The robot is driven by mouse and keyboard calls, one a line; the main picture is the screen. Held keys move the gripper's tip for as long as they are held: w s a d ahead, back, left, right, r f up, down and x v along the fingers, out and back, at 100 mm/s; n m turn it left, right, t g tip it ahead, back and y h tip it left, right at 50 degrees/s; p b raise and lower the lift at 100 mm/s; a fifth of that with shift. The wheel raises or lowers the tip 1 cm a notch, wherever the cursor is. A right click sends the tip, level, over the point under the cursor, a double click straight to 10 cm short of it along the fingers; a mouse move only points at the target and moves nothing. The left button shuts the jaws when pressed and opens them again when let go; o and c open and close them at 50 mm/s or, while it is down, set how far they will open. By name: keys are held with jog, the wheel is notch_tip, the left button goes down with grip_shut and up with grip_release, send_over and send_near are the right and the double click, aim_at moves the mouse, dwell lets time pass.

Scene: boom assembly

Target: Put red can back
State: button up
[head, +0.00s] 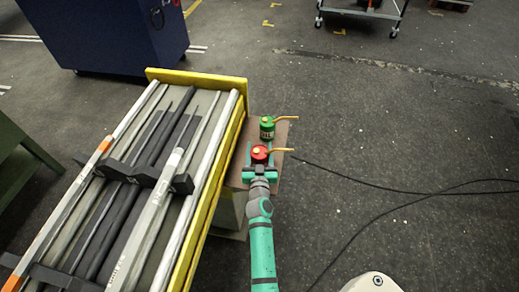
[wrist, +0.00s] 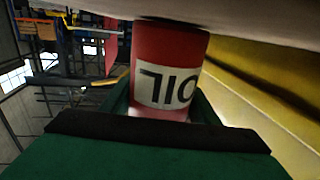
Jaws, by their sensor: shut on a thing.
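The red can (head: 259,152) has a yellowish spout pointing right and stands at the near part of a small brown stand. In the wrist view the red can (wrist: 168,70) shows a white label reading OIL, turned upside down in the picture. My gripper (head: 260,165) reaches in from the near side and is shut on the red can, with its fingers around the can's body. In the wrist view the green jaw parts (wrist: 160,112) lie on both sides of the can. Whether the can's base touches the stand is hard to tell.
A green can (head: 267,128) with a similar spout stands just beyond the red can on the brown stand (head: 236,178). A yellow-edged frame (head: 207,190) holding metal bars runs close along the left. Black cables (head: 400,190) lie on the open floor to the right.

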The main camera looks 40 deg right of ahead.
jog(key=shift+f, duration=0.1)
jog(key=o, duration=1.2)
jog(key=shift+o, duration=0.2)
